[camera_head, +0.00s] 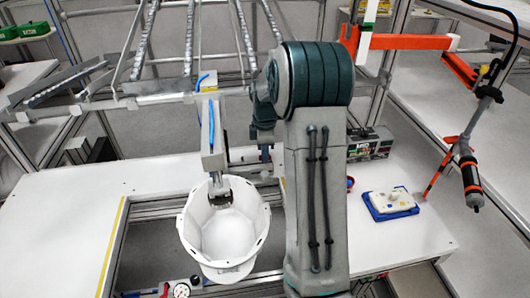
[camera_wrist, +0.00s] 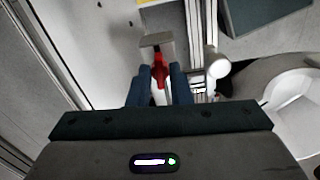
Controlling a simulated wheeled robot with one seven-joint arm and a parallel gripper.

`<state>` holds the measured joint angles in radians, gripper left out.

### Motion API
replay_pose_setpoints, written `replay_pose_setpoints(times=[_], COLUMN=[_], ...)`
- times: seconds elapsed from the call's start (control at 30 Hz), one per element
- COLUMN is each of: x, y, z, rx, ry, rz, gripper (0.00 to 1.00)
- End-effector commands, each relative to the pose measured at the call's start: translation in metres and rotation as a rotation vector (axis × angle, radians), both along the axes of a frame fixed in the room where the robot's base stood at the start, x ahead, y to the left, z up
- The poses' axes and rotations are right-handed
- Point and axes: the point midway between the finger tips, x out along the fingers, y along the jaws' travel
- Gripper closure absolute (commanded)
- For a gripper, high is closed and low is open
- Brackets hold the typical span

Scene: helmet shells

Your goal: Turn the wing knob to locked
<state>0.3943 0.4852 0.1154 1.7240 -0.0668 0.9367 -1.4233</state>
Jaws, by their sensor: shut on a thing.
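The wing knob (camera_wrist: 159,62) is a small red piece in the wrist view, in front of a grey block (camera_wrist: 156,42). My gripper (camera_wrist: 163,76) has its two dark blue fingers shut on the red knob, one on each side. Only the part of the knob beyond the fingers shows, and I cannot tell its turned position. In the head view my arm hides the knob and most of my gripper.
A white helmet shell (camera_head: 228,238) sits open side up, under a grey vertical fixture (camera_head: 213,135). A pressure gauge (camera_head: 181,290) is at the front edge. A blue tray (camera_head: 392,213) and an orange-handled hanging tool (camera_head: 469,178) are at the right. The left white table (camera_head: 55,235) is clear.

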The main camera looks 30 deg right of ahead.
Motion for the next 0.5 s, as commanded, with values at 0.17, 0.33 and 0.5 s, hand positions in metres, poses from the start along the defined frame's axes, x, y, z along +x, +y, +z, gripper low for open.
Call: replay_pose_setpoints(times=[0.17, 0.33, 0.5], x=[0.0004, 0.0003, 0.0004], y=[-0.0002, 0.0000, -0.0002], z=[-0.0004, -0.0004, -0.0003], rx=[-0.001, -0.001, -0.001], ry=[-0.002, -0.001, -0.002], rz=[-0.141, -0.302, -0.464], gripper=[1.00, 1.00, 1.00])
